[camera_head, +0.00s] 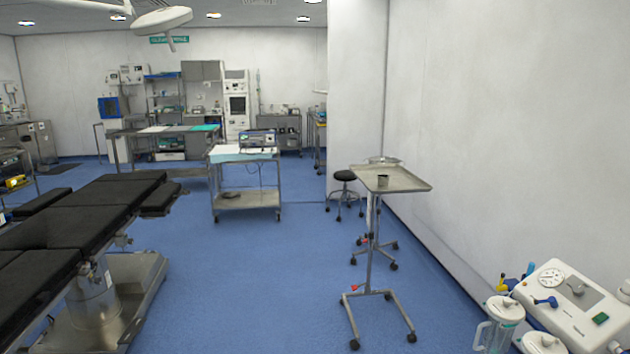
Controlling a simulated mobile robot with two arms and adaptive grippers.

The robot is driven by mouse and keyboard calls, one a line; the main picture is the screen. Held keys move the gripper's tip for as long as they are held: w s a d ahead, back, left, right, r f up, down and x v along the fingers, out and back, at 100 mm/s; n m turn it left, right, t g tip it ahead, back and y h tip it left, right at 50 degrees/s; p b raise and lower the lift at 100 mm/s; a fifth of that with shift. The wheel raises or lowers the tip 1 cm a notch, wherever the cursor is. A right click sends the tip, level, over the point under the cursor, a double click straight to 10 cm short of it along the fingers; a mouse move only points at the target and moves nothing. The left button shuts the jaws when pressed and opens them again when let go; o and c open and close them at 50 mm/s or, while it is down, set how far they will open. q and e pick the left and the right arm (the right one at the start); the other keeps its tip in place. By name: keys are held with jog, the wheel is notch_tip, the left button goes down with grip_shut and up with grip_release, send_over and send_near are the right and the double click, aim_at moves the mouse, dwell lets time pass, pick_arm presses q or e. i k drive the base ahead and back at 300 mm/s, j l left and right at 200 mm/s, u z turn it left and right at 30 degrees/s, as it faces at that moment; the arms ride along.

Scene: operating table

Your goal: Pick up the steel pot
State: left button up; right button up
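Neither of my grippers shows in the head view.
A black operating table (75,232) fills the left front. A suction unit (575,300) with jars stands at the right front. A second stand and a black stool (345,176) are behind the tray. A trolley (245,155) stands mid-room. Blue floor (250,290) is clear between.

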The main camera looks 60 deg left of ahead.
aim_at(383, 179)
jog(key=u, duration=1.65)
jog(key=i+j+z, duration=0.1)
jog(key=z, duration=0.25)
jog(key=i+j+z, duration=0.15)
jog(key=z, duration=0.2)
jog(key=i+j+z, duration=0.2)
jog(key=z, duration=0.15)
